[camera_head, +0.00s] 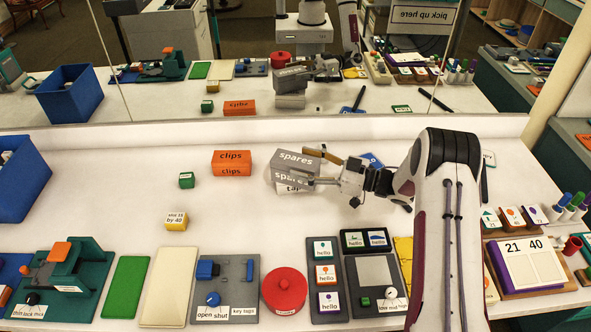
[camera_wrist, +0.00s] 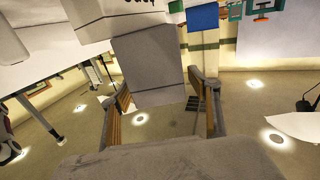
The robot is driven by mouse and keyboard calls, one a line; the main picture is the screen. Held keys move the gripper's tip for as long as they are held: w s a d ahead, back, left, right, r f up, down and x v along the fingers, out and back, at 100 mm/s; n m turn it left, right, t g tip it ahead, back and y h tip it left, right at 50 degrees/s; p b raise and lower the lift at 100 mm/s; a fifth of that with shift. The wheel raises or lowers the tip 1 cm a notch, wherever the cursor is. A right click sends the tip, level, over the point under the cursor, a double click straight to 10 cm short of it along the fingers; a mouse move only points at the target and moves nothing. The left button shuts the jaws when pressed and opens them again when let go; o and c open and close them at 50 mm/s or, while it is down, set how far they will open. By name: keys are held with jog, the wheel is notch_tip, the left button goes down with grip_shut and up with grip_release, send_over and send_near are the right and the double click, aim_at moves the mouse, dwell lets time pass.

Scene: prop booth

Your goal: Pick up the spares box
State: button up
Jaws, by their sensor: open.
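The grey spares box (camera_head: 290,162) sits on top of a pale box lettered "ta..." (camera_head: 287,188), the rest of its label hidden. My gripper (camera_head: 322,167) reaches in from the right with its fingers apart, one on the far side and one on the near side of the spares box. In the wrist view the grey spares box (camera_wrist: 158,72) lies between the two open fingers of my gripper (camera_wrist: 163,98). Small gaps show there beside the box, and I cannot tell of any contact.
An orange clips box (camera_head: 232,164) stands left of the stack, with a green block (camera_head: 187,180) and a yellow block (camera_head: 176,222) further left. A mirror (camera_head: 230,60) behind the table repeats the scene. Boards and a red round tin (camera_head: 284,291) line the front.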

jog(key=shift+x, duration=1.15)
jog(key=c, duration=1.4)
jog(key=shift+r, duration=0.2)
jog(key=shift+r, duration=4.85)
